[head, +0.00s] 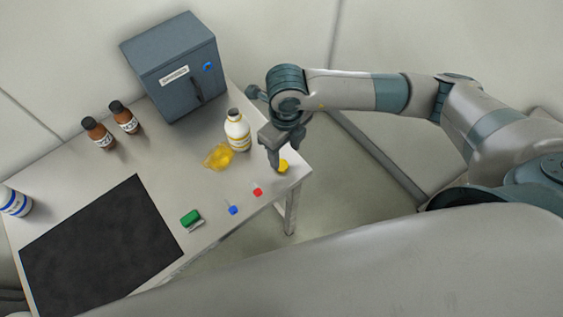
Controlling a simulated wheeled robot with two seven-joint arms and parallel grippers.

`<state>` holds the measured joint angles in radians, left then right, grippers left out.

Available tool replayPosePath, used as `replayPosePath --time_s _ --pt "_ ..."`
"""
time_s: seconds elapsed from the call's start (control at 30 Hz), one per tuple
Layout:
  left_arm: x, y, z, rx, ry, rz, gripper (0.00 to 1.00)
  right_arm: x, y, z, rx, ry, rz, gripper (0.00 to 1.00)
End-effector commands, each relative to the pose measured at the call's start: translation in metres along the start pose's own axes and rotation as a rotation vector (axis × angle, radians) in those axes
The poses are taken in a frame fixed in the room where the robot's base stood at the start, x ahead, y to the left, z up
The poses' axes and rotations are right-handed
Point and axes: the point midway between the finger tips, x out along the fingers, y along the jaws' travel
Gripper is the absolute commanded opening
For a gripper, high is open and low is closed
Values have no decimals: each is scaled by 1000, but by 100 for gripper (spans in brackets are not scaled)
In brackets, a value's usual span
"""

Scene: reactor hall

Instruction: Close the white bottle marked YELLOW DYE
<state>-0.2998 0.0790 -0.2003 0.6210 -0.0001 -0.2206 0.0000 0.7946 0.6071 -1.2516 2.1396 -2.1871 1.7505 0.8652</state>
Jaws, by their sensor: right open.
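The white bottle with yellow markings (238,136) stands upright near the right end of the table; its lettering is too small to read. No yellow cap shows on its neck. A yellow puddle (218,156) lies on the table just left of its base. A small round yellow cap (284,166) lies near the table's right edge, to the right of and nearer than the bottle. My right gripper (273,160) is open and points down right beside the cap, partly in front of it; I cannot tell whether they touch. My left gripper is out of view.
A grey cabinet (170,62) stands at the back, with two brown bottles (98,134) to its left. A blue-and-white container (14,202) stands far left. A black mat (100,250) covers the front left. Green (191,217), blue (233,210) and red (257,191) items lie near the front edge.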

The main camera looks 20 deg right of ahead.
Motion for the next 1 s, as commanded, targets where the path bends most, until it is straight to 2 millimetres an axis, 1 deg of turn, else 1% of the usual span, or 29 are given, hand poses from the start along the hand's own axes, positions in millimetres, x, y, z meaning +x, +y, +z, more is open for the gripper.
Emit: replayPosePath --time_s 0.23,0.37,0.47,0.6,0.7,0.8,1.0 --pt "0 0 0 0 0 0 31 0 0 0 0 0 0 51" --pt "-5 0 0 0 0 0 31 3 1 1 1 1 0 51" --pt "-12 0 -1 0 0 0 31 11 4 2 2 4 1 51" --pt "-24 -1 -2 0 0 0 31 26 8 6 1 3 0 51" --pt "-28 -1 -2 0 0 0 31 40 8 6 3 4 0 51" --pt "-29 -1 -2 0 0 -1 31 48 7 7 1 3 0 51" --pt "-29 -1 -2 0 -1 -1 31 52 8 7 0 1 0 51"
